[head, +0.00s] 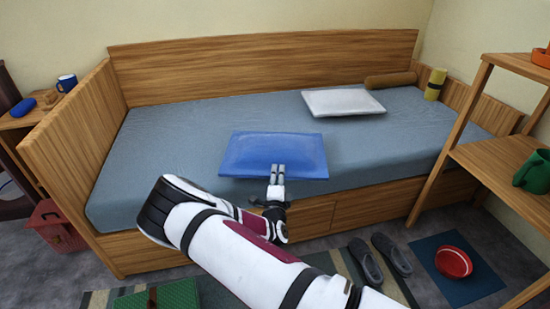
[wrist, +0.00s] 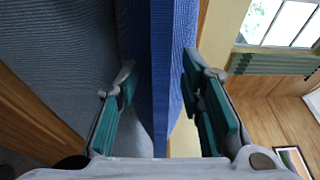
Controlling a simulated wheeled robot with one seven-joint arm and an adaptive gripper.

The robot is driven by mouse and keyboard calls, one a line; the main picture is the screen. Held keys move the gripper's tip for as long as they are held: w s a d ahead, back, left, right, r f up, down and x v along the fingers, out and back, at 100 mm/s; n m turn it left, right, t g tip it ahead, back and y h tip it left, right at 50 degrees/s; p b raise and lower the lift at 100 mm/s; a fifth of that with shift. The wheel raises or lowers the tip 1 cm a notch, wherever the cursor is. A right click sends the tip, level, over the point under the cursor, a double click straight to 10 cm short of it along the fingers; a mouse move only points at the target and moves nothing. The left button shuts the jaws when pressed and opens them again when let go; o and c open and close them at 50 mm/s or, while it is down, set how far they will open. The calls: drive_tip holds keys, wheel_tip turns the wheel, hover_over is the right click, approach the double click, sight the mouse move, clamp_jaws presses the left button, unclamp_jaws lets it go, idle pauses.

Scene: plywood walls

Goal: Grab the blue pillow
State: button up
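The blue pillow (head: 272,153) lies on the grey-blue mattress near the front edge of the bed. My gripper (head: 277,172) is at the pillow's front edge, right of its middle, with the finger ends overlapping it in the head view. In the wrist view my gripper (wrist: 160,92) has its fingers spread, one on each side of the blue pillow (wrist: 160,60). The pillow's edge and seam run between them. A gap shows beside the pillow low down near the palm. I cannot tell whether either finger touches the cloth.
The bed (head: 130,175) also holds a white pillow (head: 342,102), a brown bolster (head: 390,79) and a yellow cylinder (head: 435,84). A wooden shelf (head: 490,155) stands at right. Slippers (head: 380,258), a red bowl (head: 453,262) and a green box (head: 160,298) are on the floor.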

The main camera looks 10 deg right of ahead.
drive_tip(key=shift+w, duration=0.1)
clamp_jaws()
drive_tip(key=shift+r, duration=0.1)
drive_tip(key=shift+r, duration=0.1)
